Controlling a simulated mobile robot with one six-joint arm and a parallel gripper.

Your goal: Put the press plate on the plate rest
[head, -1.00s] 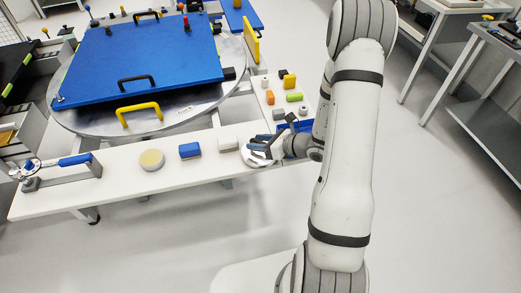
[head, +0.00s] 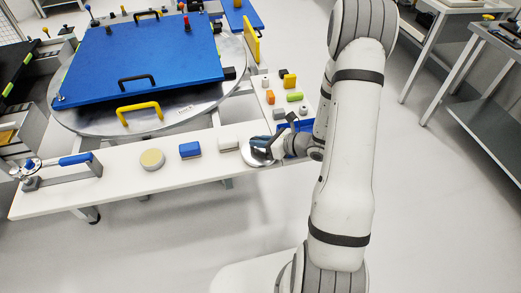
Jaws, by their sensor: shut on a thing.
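A round pale metallic disc (head: 250,155), which I take to be the press plate, is at the right part of the white bench's front strip. My gripper (head: 262,147) is at its upper right side and is shut on it. The fingers and their grip are small and partly hidden, and I cannot tell whether the disc touches the bench. I cannot identify the plate rest with certainty. A round cream-topped puck (head: 152,159) stands farther left on the strip.
A blue block (head: 190,150) and a white block (head: 228,143) stand between puck and disc. A clamp with a blue handle (head: 75,160) is at the left end. Behind is a round metal table with a blue plate (head: 140,60). Small coloured parts and a blue bin (head: 300,126) are to the right.

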